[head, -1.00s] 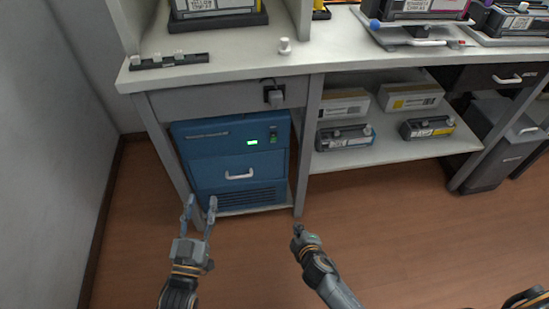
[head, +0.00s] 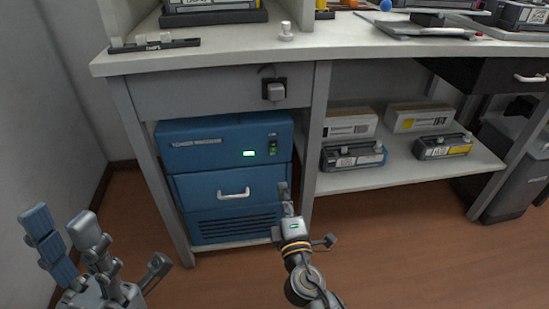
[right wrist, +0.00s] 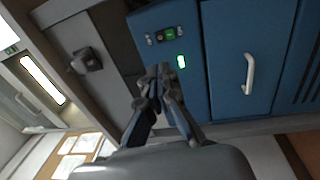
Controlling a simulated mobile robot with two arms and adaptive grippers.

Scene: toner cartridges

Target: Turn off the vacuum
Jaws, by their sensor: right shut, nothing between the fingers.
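The vacuum is a blue box (head: 190,184) on the low shelf under the bench, with a handle on its front. A small display on it glows green. The switch (head: 273,147) is at its upper right and shows a green light; in the right wrist view the switch (right wrist: 168,34) is also lit green. My right gripper (head: 283,188) is shut and empty, in front of the vacuum and below the switch. In the right wrist view its fingertips (right wrist: 159,72) point towards the panel near the switch; I cannot tell the gap. My left gripper (head: 60,220) is open and empty at the lower left.
A socket with a plug (head: 274,91) is on the bench apron above the vacuum. A bench leg (head: 317,130) stands just right of the vacuum. Boxes and cartridges (head: 352,155) sit on the shelf to the right. The wooden floor (head: 420,250) in front is clear.

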